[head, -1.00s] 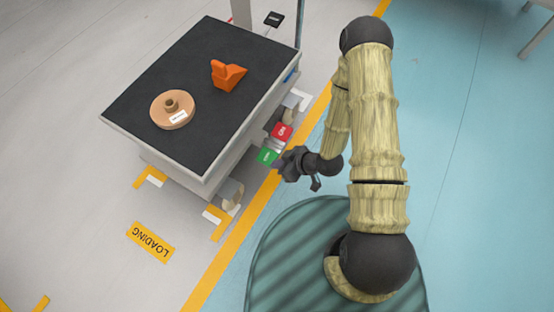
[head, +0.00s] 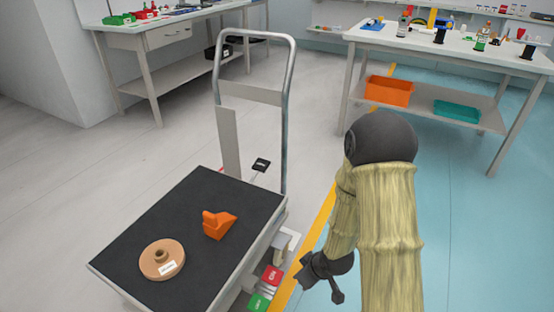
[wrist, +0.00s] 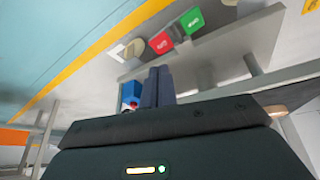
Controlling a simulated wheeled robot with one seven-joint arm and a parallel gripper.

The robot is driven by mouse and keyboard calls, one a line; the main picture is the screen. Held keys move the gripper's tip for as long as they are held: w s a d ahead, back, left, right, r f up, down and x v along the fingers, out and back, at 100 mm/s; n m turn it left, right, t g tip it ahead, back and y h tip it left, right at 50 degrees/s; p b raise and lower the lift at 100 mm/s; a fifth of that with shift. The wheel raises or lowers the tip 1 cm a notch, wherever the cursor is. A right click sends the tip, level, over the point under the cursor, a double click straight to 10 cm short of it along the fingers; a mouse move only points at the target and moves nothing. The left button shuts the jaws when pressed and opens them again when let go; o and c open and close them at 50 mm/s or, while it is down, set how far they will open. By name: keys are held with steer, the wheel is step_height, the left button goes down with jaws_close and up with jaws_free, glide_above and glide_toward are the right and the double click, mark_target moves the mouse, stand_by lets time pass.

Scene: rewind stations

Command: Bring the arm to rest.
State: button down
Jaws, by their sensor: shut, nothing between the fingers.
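My gripper (head: 303,275) is dark and hangs beside the right side of the cart (head: 256,258), near its red and green tags. In the wrist view its two fingers (wrist: 158,87) stand together with nothing between them. My arm is bent, with the forearm coming down from a raised dark elbow. The gripper appears apart from the cart, though the exact gap cannot be told.
On the cart's black top lie an orange wedge-shaped piece (head: 219,224) and a copper-coloured spool (head: 162,262). A workbench (head: 458,44) with an orange bin (head: 389,91) stands at the back right, another bench (head: 167,33) at the back left. Open floor lies between them.

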steer(key=s+d+r+m+g+h+p, duration=0.15)
steer(key=s+d+r+m, duration=0.25)
steer(key=r, duration=0.8)
steer(key=s+d+r+m+t+h+p, duration=0.1)
steer(key=s+d+r+m+p, duration=0.3)
steer(key=r, duration=0.7)
step_height(320, 180, up, 38)
steer(key=p, duration=3.6)
steer(key=shift+s+a+m+g+p, duration=0.2)
steer(key=shift+a+m+g+p, duration=0.1)
steer(key=shift+a+g+p, duration=0.1)
